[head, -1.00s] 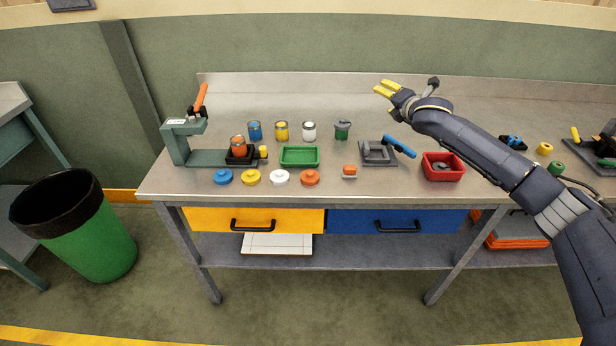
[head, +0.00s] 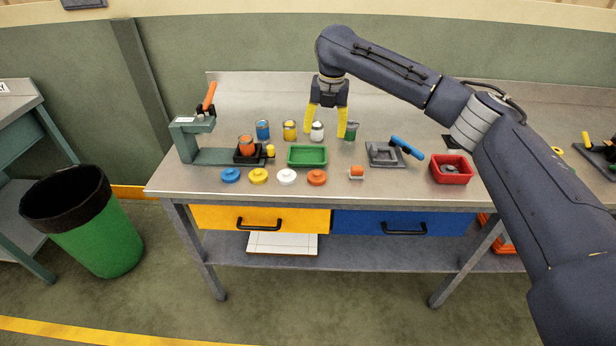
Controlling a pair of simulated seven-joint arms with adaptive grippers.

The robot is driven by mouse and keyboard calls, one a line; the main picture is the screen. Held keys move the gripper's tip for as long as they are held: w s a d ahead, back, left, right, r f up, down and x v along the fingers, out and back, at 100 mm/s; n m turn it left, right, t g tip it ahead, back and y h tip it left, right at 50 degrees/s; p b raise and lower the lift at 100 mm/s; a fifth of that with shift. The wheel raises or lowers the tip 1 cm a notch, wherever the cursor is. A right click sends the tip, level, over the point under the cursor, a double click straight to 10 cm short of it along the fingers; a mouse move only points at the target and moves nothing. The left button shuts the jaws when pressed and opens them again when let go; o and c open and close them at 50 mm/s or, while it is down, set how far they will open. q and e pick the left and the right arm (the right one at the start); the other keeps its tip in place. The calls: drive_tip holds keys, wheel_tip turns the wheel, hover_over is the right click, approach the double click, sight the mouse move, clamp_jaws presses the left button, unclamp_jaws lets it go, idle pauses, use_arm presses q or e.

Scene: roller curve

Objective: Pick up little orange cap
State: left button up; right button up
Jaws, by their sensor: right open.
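A flat orange cap (head: 317,177) lies at the front of the workbench, at the right end of a row of round caps. A smaller orange piece (head: 357,172) with a pale part lies just right of it. My right gripper (head: 324,137) points down with its yellow fingers apart and nothing between them that it clearly holds. It appears over the back part of the bench, behind the orange cap. Its fingers show in front of or beside the white jar (head: 317,131); its exact height is hard to tell. My left gripper is out of view.
Blue, yellow and white caps (head: 286,177) continue the row leftward. A green tray (head: 307,155) lies between the caps and the jars. A press (head: 190,140) holding an orange jar (head: 246,146) stands left. A grey fixture (head: 384,154) and red bin (head: 451,169) stand right.

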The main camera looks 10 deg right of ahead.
sight(317, 173)
drive_tip(key=f, duration=0.5)
drive_tip(key=s+a+f+n+g, duration=0.1)
drive_tip(key=f, duration=0.4)
drive_tip(key=s+a+f+n, duration=0.1)
drive_tip(key=f, duration=0.4)
drive_tip(key=shift+s+a+f, duration=0.1)
drive_tip(key=shift+f, duration=0.15)
idle(0.3)
drive_tip(key=c, duration=0.5)
